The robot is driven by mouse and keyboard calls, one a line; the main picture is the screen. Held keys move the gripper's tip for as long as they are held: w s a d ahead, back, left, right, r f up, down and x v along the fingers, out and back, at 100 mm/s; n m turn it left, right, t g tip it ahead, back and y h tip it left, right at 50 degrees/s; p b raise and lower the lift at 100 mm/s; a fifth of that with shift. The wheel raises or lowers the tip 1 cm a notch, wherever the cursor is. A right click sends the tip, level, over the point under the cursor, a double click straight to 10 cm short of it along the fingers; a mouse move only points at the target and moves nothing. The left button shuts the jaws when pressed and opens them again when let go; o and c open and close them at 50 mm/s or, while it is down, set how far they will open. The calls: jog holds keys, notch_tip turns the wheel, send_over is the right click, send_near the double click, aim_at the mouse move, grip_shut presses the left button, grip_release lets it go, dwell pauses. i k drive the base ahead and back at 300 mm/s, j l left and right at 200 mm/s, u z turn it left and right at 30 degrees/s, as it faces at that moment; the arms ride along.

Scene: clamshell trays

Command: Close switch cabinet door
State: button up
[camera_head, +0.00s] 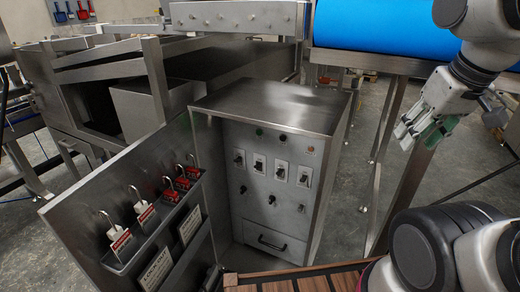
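The switch cabinet (290,110) is a steel box with a front panel of switches, knobs and coloured lamps. Its door (90,205) stands wide open, swung out to the left of the panel. The door's inner side faces me and carries padlocks, red and white tags and label plates. My gripper (424,137) is at the upper right, to the right of the cabinet and apart from both cabinet and door. Its greenish fingertips point down and left. They look spread with nothing between them. The outer side of the door is hidden.
A blue roll or belt (385,30) on a steel frame is behind at the upper right. Steel machinery (135,80) stands behind the door at the left. A wooden slatted surface (315,280) lies at the bottom edge. Grey floor (345,215) shows right of the cabinet.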

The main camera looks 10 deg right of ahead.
aim_at(73, 218)
jog(key=i+j+u, duration=0.1)
jog(key=u, duration=0.35)
jog(key=i+u, duration=0.3)
jog(key=u, duration=0.15)
jog(key=i+u, duration=0.2)
jog(key=u, duration=0.25)
jog(key=i+l+u, duration=0.15)
jog(key=u, duration=0.3)
jog(key=k+j+u, duration=0.1)
jog(key=j, duration=0.1)
